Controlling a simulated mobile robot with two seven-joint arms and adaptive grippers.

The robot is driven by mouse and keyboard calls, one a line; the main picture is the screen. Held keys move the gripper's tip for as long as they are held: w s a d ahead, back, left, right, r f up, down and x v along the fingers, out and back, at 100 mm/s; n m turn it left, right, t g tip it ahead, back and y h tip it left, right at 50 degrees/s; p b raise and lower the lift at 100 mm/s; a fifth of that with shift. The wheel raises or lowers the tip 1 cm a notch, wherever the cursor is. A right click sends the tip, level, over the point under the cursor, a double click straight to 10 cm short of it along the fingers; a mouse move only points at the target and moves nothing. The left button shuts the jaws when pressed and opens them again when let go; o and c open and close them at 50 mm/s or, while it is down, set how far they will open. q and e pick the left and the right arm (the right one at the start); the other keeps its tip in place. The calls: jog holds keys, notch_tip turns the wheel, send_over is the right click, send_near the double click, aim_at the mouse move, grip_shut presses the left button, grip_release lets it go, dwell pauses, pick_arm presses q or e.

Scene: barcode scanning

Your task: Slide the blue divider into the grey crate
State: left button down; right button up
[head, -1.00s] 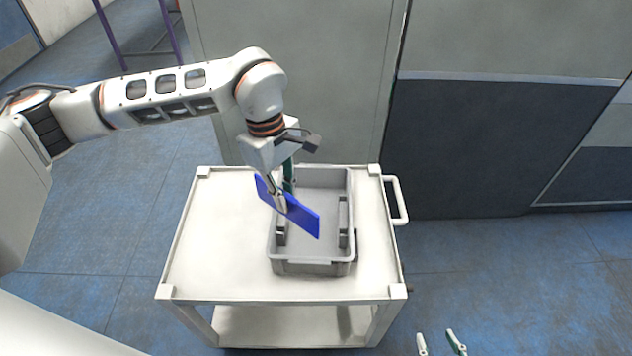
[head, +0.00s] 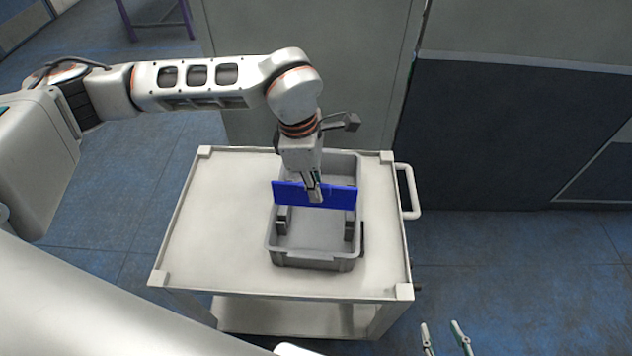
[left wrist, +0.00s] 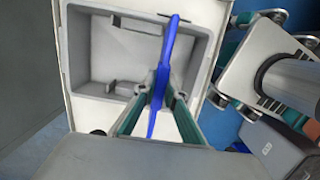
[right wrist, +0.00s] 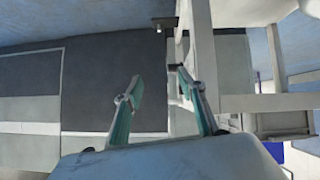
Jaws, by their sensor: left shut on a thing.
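The blue divider (head: 338,197) is a flat panel held upright across the grey crate (head: 312,263), with its long side running left to right in the head view. My left gripper (head: 315,197) is shut on the middle of its upper part. In the left wrist view the divider (left wrist: 170,50) shows edge-on between the fingers (left wrist: 160,92), with the crate (left wrist: 97,60) behind it. Dark slotted holders (head: 281,220) sit on the crate's inner side walls. I cannot tell whether the divider touches them. My right gripper (right wrist: 168,100) is open and empty, away from the crate.
The crate stands on a white cart (head: 215,225) with a handle (head: 409,190) on its right. The cart top left of the crate is bare. Grey cabinet panels (head: 310,80) stand behind the cart.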

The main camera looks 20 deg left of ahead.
aim_at(316, 206)
pick_arm(q)
notch_tip(316, 206, down, 4)
jog(key=shift+r+b, duration=0.15)
jog(key=shift+b, duration=0.55)
jog(key=shift+f, duration=0.9)
pick_arm(e)
jog(key=shift+w+d+f, duration=0.25)
jog(key=shift+d+f, duration=0.05)
jog(key=shift+f, duration=0.3)
jog(key=shift+r, duration=0.2)
jog(key=shift+w+r, duration=0.1)
jog(key=shift+r, duration=0.05)
pick_arm(q)
jog(key=shift+f, duration=0.2)
pick_arm(e)
jog(key=shift+w+r, duration=0.1)
jog(key=shift+r, duration=0.15)
pick_arm(q)
jog(key=shift+f, duration=0.25)
pick_arm(e)
jog(key=shift+f, duration=0.15)
